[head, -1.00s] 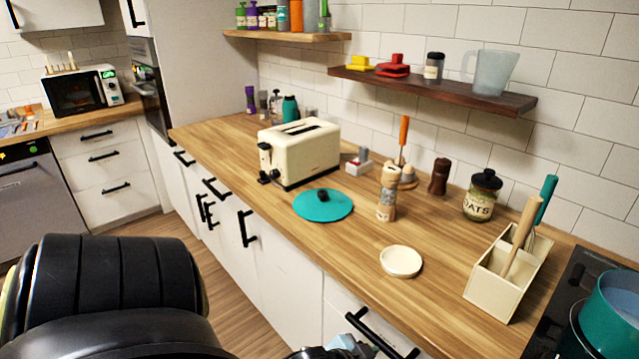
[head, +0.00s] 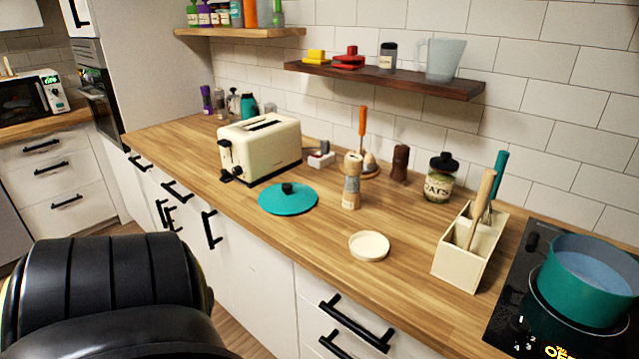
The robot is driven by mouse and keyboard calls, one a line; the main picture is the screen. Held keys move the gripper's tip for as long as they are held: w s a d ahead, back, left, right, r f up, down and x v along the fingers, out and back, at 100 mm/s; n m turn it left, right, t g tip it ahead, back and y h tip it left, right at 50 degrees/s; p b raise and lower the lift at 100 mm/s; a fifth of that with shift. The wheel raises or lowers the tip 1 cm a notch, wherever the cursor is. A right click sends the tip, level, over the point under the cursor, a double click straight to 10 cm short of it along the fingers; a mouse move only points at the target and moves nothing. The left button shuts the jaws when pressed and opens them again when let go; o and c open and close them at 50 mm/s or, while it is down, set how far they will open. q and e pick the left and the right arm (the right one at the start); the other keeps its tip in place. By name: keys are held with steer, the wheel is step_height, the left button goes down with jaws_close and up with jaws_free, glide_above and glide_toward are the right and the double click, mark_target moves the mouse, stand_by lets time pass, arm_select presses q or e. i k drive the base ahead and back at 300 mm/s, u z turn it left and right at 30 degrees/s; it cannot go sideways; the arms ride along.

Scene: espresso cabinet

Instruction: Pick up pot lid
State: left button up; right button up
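The pot lid (head: 289,199) is a flat teal disc with a dark knob on top. It lies on the wooden counter, in front of the cream toaster and near the counter's front edge. A teal pot (head: 584,284) without a lid stands on the black hob at the right. My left arm's dark links fill the lower left corner, but its gripper is out of the picture. My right gripper is not in the picture either. Nothing touches the lid.
The toaster (head: 259,147) stands behind the lid. A wooden mill (head: 351,182) stands to its right, with a round cream dish (head: 369,246) nearer the front edge. A utensil holder (head: 463,262) stands beside the hob (head: 513,314). Black drawer handles stick out below the counter (head: 322,238).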

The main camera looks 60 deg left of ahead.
mark_target(286, 198)
steer(key=z, duration=2.65)
steer(key=k, duration=2.4)
steer(key=u, duration=1.55)
